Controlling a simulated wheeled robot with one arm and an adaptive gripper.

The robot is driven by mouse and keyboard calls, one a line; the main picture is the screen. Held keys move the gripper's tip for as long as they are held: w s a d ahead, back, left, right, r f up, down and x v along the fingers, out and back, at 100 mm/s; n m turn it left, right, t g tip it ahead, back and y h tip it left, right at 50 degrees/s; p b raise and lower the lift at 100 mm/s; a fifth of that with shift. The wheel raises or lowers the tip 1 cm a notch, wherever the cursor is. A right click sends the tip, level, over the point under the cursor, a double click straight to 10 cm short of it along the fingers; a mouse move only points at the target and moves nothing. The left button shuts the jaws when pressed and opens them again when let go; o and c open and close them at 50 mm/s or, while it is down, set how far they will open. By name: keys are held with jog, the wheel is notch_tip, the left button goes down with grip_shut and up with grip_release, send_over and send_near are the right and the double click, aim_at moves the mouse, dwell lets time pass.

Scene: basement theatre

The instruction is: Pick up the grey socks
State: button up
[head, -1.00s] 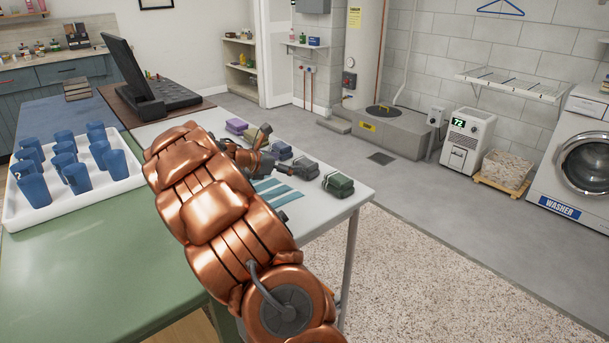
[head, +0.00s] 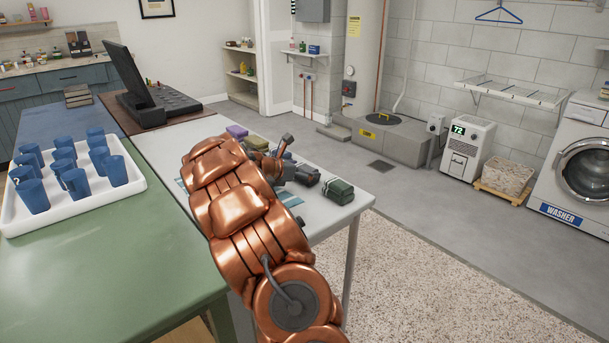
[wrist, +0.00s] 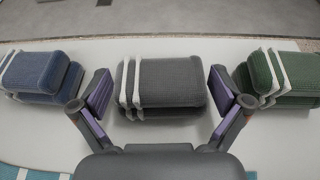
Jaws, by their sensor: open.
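The grey socks (wrist: 168,82) are a folded, stacked bundle with white bands, lying on the white table in the middle of the wrist view. My gripper (wrist: 160,95) is open, with one purple-padded finger on each side of the grey bundle. I cannot tell whether either finger touches it. In the head view my gripper (head: 278,165) is over the row of sock bundles, and my copper arm hides part of the row. The grey socks (head: 306,174) show just to the right of the gripper there.
Blue folded socks (wrist: 40,74) lie to the left of the gripper and green ones (wrist: 284,76) close to its right. A purple bundle (head: 236,131) is further back on the white table (head: 335,212). A white tray (head: 75,212) of blue cups stands at left.

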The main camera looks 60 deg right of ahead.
jog(key=shift+c, duration=0.2)
jog(key=c, duration=0.7)
